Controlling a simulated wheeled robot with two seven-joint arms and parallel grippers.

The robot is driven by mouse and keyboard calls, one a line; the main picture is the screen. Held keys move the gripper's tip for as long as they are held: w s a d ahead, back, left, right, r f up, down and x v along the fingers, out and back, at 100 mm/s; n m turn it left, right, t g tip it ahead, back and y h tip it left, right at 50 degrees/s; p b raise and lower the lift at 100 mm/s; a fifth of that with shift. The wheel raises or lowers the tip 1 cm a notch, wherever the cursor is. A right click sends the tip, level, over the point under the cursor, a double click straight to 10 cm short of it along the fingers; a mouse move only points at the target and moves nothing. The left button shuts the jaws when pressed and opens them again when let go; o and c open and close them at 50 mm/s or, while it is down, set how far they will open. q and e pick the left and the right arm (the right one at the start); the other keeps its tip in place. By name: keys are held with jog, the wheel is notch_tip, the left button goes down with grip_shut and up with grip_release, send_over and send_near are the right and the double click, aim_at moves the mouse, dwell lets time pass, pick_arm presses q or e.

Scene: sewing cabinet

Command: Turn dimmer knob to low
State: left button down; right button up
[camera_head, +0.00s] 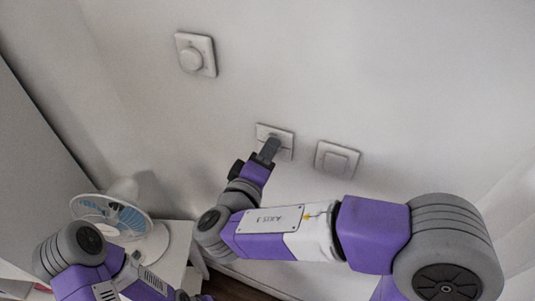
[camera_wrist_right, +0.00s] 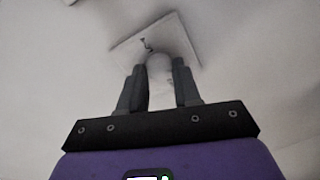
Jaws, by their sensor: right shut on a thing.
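A square white wall plate (camera_head: 288,138) sits in the middle of the wall, partly covered by my right gripper (camera_head: 269,150). In the right wrist view, a pale rounded dimmer knob (camera_wrist_right: 159,64) stands out from the square plate (camera_wrist_right: 182,38), between the two dark fingers of my right gripper (camera_wrist_right: 160,80). The gripper is shut on this knob. A small dark mark shows on the plate just above it. The knob's setting cannot be read. My left arm shows at the lower left, but its gripper is not in view.
Another plate with a round knob (camera_head: 191,59) is higher on the wall at the left. A square switch plate (camera_head: 337,160) is just right of the held knob. A blue and white fan (camera_head: 112,212) stands on a white cabinet (camera_head: 180,238) at the lower left.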

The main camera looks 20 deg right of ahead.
jog(key=shift+a+f+n+g+h+p, duration=0.15)
jog(key=shift+n+h+p, duration=0.35)
jog(key=shift+n+p, duration=4.45)
jog(key=shift+d+n+g+h+p, duration=0.1)
jog(key=shift+n+g+h+p, duration=0.3)
jog(key=shift+n+p, duration=4.5)
jog(key=n+b, duration=0.3)
jog(key=o, duration=1.1)
jog(key=shift+c, duration=0.2)
jog(key=v, duration=0.7)
jog(key=shift+s+a+b, duration=0.2)
jog(key=shift+b, duration=0.2)
